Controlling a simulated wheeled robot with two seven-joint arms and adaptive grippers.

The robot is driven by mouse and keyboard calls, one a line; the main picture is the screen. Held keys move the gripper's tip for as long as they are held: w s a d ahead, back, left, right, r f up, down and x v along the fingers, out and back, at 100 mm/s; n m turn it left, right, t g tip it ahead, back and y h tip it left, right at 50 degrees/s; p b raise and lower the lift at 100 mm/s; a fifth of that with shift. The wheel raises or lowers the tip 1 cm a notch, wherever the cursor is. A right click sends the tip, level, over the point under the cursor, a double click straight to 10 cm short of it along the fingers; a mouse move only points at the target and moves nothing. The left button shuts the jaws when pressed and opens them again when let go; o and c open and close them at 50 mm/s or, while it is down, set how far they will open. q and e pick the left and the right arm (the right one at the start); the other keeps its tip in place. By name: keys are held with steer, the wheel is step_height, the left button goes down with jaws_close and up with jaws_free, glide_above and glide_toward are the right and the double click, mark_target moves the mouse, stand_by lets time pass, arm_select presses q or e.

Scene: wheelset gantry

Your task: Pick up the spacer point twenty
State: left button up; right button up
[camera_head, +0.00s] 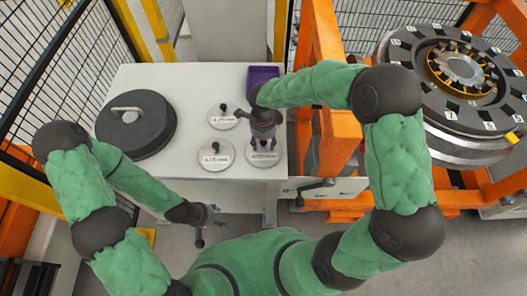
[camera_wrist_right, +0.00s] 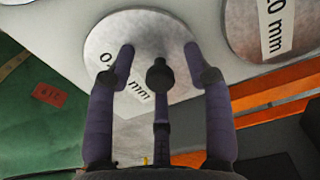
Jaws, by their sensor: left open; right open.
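Several pale round spacers with dark knobs lie on the white table. One spacer (camera_head: 264,159) is at the right front, one (camera_head: 212,160) to its left, and one (camera_head: 221,119) behind. My right gripper (camera_head: 263,143) is open, pointing down over the right front spacer. In the right wrist view, the fingers of my right gripper (camera_wrist_right: 159,62) stand around its dark knob (camera_wrist_right: 160,76), not closed on it. The label on this spacer (camera_wrist_right: 150,28) begins with "0" and ends in "mm"; the digits between are hidden. My left gripper (camera_head: 207,221) is open and empty before the table's front edge.
A dark round lid-like part (camera_head: 136,130) with a light handle lies on the table's left. A purple bin (camera_head: 262,73) is at the back right. An orange gantry frame (camera_head: 338,140) and a large wheelset disc (camera_head: 455,75) stand to the right. The white table (camera_head: 185,85) has free room at the back.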

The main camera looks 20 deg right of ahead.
jaws_close()
steer(key=shift+r, duration=0.1)
steer(key=shift+r, duration=0.1)
